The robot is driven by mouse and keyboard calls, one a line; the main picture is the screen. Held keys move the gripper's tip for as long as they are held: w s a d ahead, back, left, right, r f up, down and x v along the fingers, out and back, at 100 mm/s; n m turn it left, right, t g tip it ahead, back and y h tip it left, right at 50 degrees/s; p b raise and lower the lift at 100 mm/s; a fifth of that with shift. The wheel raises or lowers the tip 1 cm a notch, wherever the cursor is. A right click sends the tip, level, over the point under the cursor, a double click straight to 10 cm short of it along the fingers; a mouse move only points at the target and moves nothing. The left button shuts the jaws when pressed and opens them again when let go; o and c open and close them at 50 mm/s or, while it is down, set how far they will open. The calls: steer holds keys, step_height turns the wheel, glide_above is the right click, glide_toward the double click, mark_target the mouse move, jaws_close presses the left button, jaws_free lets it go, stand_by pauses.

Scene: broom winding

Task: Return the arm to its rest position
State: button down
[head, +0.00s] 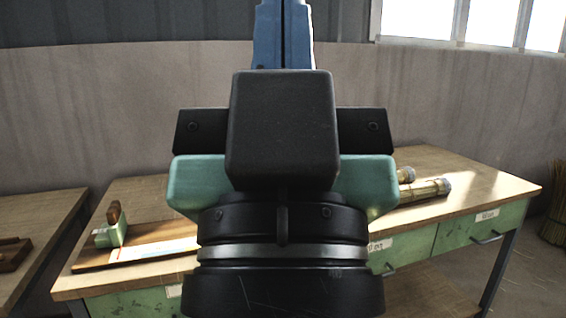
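My gripper (284,14) stands upright in the middle of the head view, seen from behind and very close. Its two blue fingers point up and lie side by side with only a thin dark line between them, so it looks shut. I see nothing held between them, though their very tips are at the top edge of the picture. My gripper's dark body and green sides hide the middle of the workbench (455,181) behind it.
On the workbench's left lies a wooden board (93,259) with a green block (110,235). Straw-coloured bundles (425,190) lie at its right. Another table (37,212) stands at the left. A straw bundle (555,205) stands at the far right.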

step_height(320, 180, up, 27)
steer(key=p, duration=2.5)
steer(key=shift+r, duration=0.15)
